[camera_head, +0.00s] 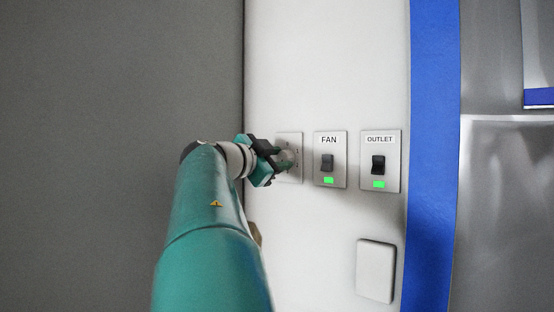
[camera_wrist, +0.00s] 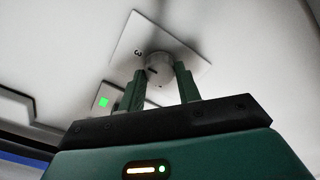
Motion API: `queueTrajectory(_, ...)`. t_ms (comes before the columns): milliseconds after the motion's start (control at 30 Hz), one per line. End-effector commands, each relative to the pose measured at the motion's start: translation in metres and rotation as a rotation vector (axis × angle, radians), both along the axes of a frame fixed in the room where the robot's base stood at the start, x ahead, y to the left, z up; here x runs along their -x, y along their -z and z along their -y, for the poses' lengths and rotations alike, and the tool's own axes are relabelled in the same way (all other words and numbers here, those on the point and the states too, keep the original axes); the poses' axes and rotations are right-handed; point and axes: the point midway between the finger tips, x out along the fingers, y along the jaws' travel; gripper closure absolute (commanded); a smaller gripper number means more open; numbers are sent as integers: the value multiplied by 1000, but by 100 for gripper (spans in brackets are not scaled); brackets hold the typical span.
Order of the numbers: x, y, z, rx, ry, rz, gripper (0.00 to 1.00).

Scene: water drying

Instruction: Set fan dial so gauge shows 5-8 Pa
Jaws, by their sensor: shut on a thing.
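The fan dial (camera_wrist: 159,68) is a round grey knob with a dark pointer mark on a pale square plate (camera_wrist: 187,57). A digit that looks like 3 is printed near its upper left in the wrist view. My gripper (camera_wrist: 164,76) has its two fingers on either side of the knob and is shut on it. In the head view my gripper (camera_head: 273,160) reaches the dial plate (camera_head: 293,142) at the left of the switch row and hides part of the dial. No gauge can be made out in either view.
Right of the dial are a FAN switch (camera_head: 328,162) and an OUTLET switch (camera_head: 378,165), each with a green light lit. A blank pale plate (camera_head: 375,271) sits below. A blue vertical strip (camera_head: 434,150) and metal panels (camera_head: 505,215) stand further right.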

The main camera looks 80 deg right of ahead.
Motion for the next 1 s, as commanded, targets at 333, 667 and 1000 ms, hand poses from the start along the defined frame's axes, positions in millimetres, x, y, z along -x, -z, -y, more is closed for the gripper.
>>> queueTrajectory(333, 0, 0, 0, -68, 1, -156, 89)
queueTrajectory(667, 0, 0, 0, -187, 1, -431, 89)
queueTrajectory(1000, 0, 0, 0, -308, 1, -712, 89)
